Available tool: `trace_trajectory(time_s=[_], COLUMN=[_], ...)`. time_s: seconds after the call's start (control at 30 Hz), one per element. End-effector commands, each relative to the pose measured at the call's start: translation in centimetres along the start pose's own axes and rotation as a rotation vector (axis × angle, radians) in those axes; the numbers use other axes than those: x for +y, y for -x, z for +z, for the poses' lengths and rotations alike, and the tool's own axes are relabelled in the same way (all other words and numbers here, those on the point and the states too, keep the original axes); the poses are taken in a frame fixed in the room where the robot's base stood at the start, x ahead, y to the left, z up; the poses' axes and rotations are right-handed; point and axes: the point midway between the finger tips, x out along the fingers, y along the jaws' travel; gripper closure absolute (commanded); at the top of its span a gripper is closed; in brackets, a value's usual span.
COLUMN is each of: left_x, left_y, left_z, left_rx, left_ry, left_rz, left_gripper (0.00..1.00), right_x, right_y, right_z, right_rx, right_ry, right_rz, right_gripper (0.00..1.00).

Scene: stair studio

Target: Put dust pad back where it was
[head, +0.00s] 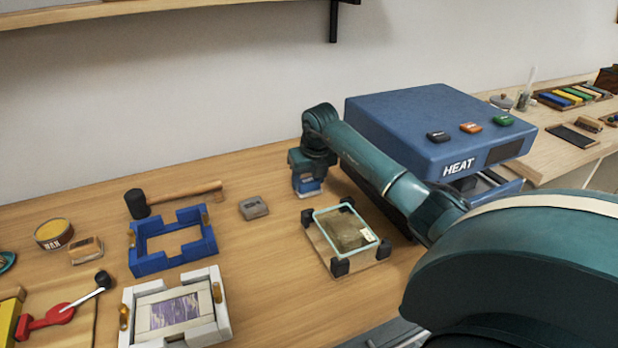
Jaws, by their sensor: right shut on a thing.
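My right gripper (308,176) points down over the table, left of the blue HEAT machine. It is shut on a small blue and pale block (307,187), which looks like the dust pad. The gripper hides the pad's upper part, and I cannot tell whether the pad touches the table. A grey block (254,207) with a dark mark lies to its left. My left gripper is out of view.
A glass-topped board with black corner blocks (340,265) sits just in front of the gripper. The blue HEAT machine (430,125) stands right. A mallet (137,204), blue frame (140,264), white frame (222,329) and wax tin (53,235) are left.

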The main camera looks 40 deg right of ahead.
Motion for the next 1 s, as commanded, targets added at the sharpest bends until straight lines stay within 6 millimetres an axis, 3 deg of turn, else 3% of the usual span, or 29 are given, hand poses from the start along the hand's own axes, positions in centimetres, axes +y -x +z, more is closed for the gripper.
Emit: trace_trajectory(time_s=[0.17, 0.2, 0.47, 0.8, 1.0], left_x=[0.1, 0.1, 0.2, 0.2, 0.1], left_y=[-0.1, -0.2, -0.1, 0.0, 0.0], left_z=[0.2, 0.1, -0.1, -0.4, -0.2], left_rx=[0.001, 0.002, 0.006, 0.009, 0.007], left_ry=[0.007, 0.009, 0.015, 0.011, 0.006], left_rz=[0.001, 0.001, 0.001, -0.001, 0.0], left_gripper=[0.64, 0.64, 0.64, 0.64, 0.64], right_x=[0.0, 0.0, 0.0, 0.0, -0.1], right_y=[-0.3, -0.4, -0.3, 0.5, 4.0], right_z=[-0.1, -0.1, -0.1, 0.1, 0.1], right_rx=[0.0, 0.0, 0.0, -0.002, -0.006], right_ry=[0.0, 0.001, 0.0, 0.0, 0.001], right_rz=[-0.001, -0.001, 0.0, 0.0, -0.001], right_gripper=[0.64, 0.45, 0.24, 0.24, 0.24])
